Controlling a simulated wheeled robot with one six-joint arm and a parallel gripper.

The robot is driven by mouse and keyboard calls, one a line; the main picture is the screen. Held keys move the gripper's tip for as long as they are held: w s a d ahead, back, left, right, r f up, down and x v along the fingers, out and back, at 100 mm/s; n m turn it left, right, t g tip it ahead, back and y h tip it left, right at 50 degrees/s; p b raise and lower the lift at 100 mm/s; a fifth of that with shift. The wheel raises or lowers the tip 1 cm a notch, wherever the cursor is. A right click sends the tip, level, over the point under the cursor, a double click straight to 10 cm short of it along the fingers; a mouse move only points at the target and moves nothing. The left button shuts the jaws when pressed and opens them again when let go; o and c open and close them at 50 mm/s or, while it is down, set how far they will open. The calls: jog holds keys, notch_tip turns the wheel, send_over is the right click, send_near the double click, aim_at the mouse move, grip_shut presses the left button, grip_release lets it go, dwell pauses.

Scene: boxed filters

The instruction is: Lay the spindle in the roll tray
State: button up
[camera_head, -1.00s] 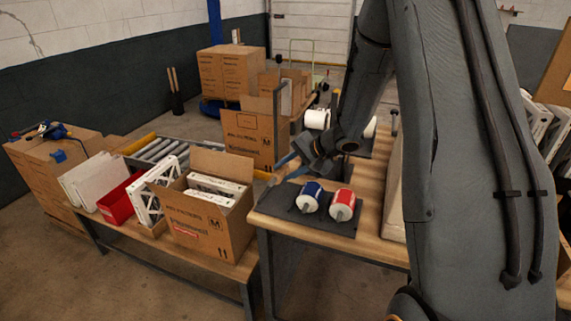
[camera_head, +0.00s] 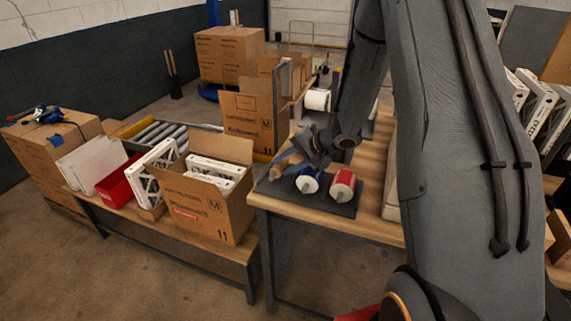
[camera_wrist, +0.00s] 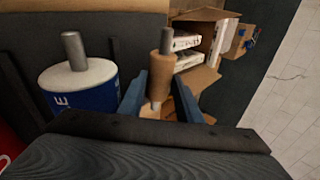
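The spindle is a brown tube with a grey metal pin; it shows in the wrist view (camera_wrist: 160,82) between my two blue fingers. My gripper (camera_wrist: 161,92) is shut on it. In the head view my gripper (camera_head: 282,166) is at the left end of the dark roll tray (camera_head: 338,209), with the brown spindle end (camera_head: 275,173) showing at the fingertips. The tray carries a blue-and-white roll (camera_head: 307,181) and a red-and-white roll (camera_head: 343,186), right of the spindle. I cannot tell whether the spindle touches the tray.
The tray lies on a wooden table (camera_head: 290,212). An open filter carton (camera_head: 205,205) stands left on a lower bench, beside a red bin (camera_head: 117,180). A taller box (camera_head: 247,120) and a white roll (camera_head: 317,99) are behind.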

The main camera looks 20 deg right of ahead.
jog(key=o, duration=0.4)
jog(key=shift+o, duration=0.2)
jog(key=shift+b+v, duration=0.55)
jog(key=shift+v, duration=3.4)
jog(key=shift+w+a, duration=0.1)
